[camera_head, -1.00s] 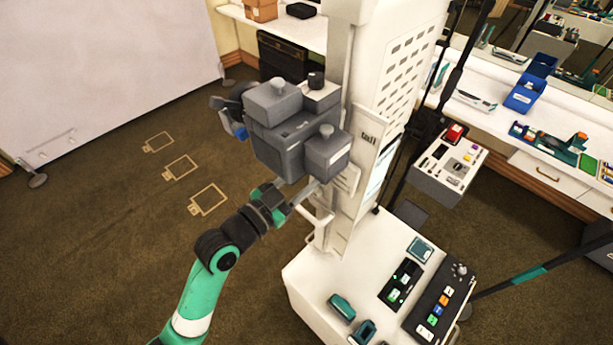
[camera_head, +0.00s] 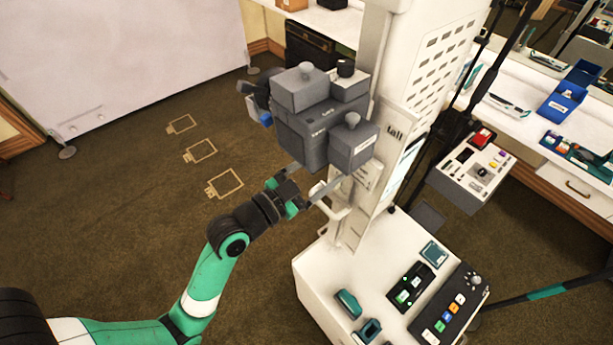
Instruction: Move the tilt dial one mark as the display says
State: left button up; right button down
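A grey boxy head (camera_head: 310,130) is mounted on the white column (camera_head: 432,50). A smaller grey box (camera_head: 352,148) at its right front bears a grey knob (camera_head: 352,120) and a small unreadable label. A black knob (camera_head: 346,69) stands on a light box at the back. I cannot tell which knob is the tilt dial. My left gripper (camera_head: 318,179) is below and in front of the smaller box, with its two fingers spread; contact is unclear. A screen (camera_head: 408,160) on the column is seen edge-on and unreadable. My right gripper is not in view.
A white handle (camera_head: 329,205) juts from the column near my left gripper. The white base (camera_head: 325,290) carries button panels (camera_head: 448,311). A control box (camera_head: 473,167) on a stand and a bench (camera_head: 520,122) are to the right. Open carpet (camera_head: 120,215) lies left.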

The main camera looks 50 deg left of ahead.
pick_arm(q)
jog(key=s+d+p, duration=0.1)
jog(key=s, duration=0.9)
jog(key=shift+s+p, duration=0.3)
jog(key=shift+s, duration=0.05)
